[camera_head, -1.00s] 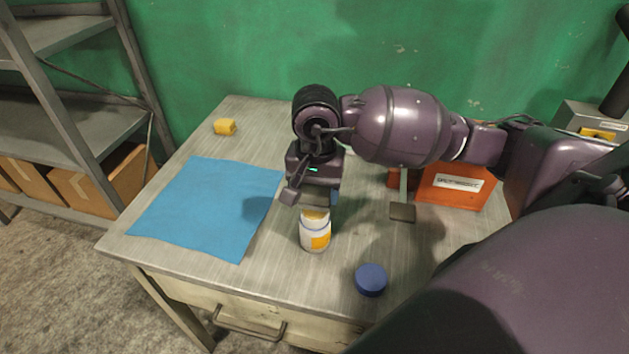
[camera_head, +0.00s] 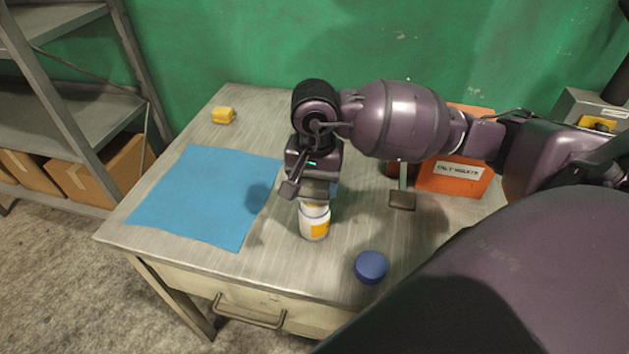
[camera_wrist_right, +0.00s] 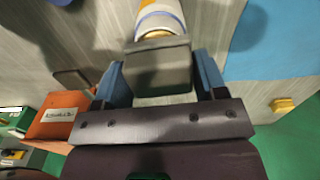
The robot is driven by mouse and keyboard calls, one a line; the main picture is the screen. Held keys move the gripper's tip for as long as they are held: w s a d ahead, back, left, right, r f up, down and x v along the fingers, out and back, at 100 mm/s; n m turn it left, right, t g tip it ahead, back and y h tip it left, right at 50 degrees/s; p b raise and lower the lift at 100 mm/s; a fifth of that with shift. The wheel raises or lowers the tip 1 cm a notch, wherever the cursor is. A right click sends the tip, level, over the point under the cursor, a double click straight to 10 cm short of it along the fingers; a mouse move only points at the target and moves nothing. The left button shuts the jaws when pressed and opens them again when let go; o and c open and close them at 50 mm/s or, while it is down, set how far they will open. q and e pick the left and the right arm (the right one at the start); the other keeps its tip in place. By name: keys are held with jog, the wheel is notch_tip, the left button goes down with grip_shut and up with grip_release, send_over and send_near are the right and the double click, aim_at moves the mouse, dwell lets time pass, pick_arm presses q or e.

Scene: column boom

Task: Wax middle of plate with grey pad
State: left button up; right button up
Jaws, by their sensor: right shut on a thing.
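My right gripper (camera_head: 316,190) points down over a white jar (camera_head: 314,224) with a yellow-orange label on the table. In the right wrist view its blue fingers (camera_wrist_right: 160,78) are shut on a grey block, the grey pad (camera_wrist_right: 163,66). The pad is in front of the jar's mouth (camera_wrist_right: 158,20); whether they touch is hidden. A small flat dark-grey piece with an upright stem (camera_head: 402,200) sits right of the jar. I cannot tell whether it is the plate. My left gripper is not in view.
A blue cloth (camera_head: 205,195) lies left of the jar. A blue lid (camera_head: 371,267) lies near the front edge. A yellow sponge-like block (camera_head: 223,115) is at the back left, an orange box (camera_head: 455,178) at the right. Shelves stand left of the table (camera_head: 180,245).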

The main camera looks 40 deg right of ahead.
aim_at(315, 181)
jog(key=shift+f, duration=0.1)
dwell(0.3)
jog(key=shift+f+b, duration=0.3)
jog(key=shift+b, duration=0.05)
dwell(0.4)
dwell(0.6)
jog(key=shift+f, duration=0.1)
dwell(0.8)
jog(key=shift+b, duration=0.3)
dwell(0.6)
jog(key=shift+r+p, duration=0.6)
jog(key=shift+r, duration=0.95)
jog(key=shift+r+p, duration=0.5)
jog(key=shift+r, duration=1.5)
